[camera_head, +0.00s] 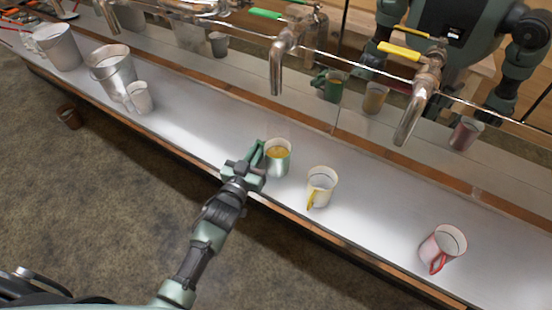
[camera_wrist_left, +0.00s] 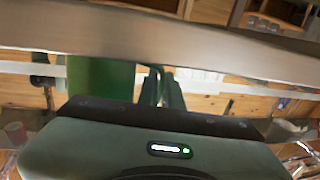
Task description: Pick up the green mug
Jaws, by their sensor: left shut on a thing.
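The green mug (camera_head: 279,163) stands upright on the pale metal counter (camera_head: 205,135) near its front edge, with amber liquid inside. My left gripper (camera_head: 258,158) comes in from the left and is shut on the mug's handle side; the handle is mostly hidden by the fingers. In the left wrist view the green mug (camera_wrist_left: 100,76) is left of the fingers (camera_wrist_left: 163,85). I cannot tell whether the mug's base is clear of the counter. My right gripper is not in view.
A white mug with a yellow handle (camera_head: 322,186) stands close to the right. A red-handled mug (camera_head: 443,248) is farther right. A white cup (camera_head: 139,97) and metal buckets (camera_head: 112,70) are at left. Metal taps (camera_head: 283,62) hang over the counter's back; a mirror-like panel reflects the mugs.

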